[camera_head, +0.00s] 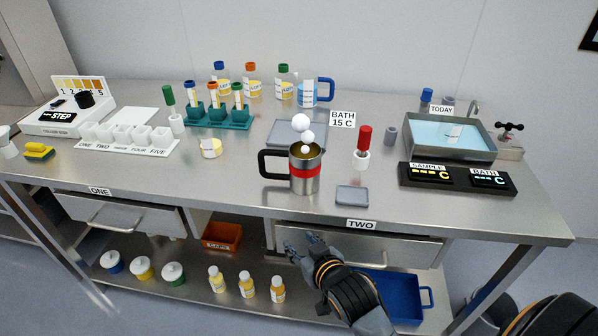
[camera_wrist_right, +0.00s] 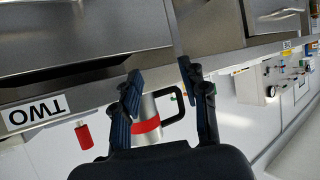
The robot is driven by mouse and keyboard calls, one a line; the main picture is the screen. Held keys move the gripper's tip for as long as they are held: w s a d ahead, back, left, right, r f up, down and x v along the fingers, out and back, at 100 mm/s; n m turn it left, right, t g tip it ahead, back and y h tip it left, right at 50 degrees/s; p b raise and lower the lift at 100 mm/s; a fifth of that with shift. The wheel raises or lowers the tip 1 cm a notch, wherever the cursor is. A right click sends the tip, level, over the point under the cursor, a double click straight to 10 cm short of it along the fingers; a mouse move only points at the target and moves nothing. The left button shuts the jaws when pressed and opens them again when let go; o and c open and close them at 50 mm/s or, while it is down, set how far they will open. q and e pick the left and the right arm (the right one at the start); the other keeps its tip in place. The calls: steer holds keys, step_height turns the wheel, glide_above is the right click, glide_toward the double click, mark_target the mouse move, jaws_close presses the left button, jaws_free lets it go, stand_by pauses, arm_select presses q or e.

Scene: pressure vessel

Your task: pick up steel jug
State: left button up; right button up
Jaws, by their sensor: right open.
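The steel jug (camera_head: 305,184) stands upright near the front edge of the steel bench, with a red band and a black handle on its left side. White round puffs float above its open top. In the right wrist view, which is upside down, the jug (camera_wrist_right: 147,129) shows beyond and between the fingers. My right gripper (camera_head: 303,243) is open and empty, in front of the bench and below its top, by the drawer marked TWO. It also shows in the wrist view (camera_wrist_right: 160,74), apart from the jug. My left gripper is not in view.
Black displays (camera_head: 457,180) and a water bath (camera_head: 490,150) stand further right. The bench edge (camera_head: 340,213) lies between gripper and jug.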

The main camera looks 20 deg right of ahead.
mark_target(263, 165)
steer(key=w+r+t, duration=0.1)
steer(key=w+r, duration=0.1)
steer(key=w, duration=0.3)
steer(key=w+r+t, duration=0.2)
steer(key=w+r, duration=0.1)
steer(key=w, duration=0.2)
steer(key=w+r+t+p, duration=0.1)
steer(key=w+r+t, duration=0.1)
steer(key=w, duration=0.4)
steer(key=shift+a+r, duration=0.4)
steer(key=shift+r, duration=0.35)
steer(key=shift+w+r, duration=0.15)
steer(key=shift+w, duration=0.55)
steer(key=w+p, duration=0.1)
steer(key=w, duration=0.3)
steer(key=shift+w+a, duration=0.15)
jaws_close()
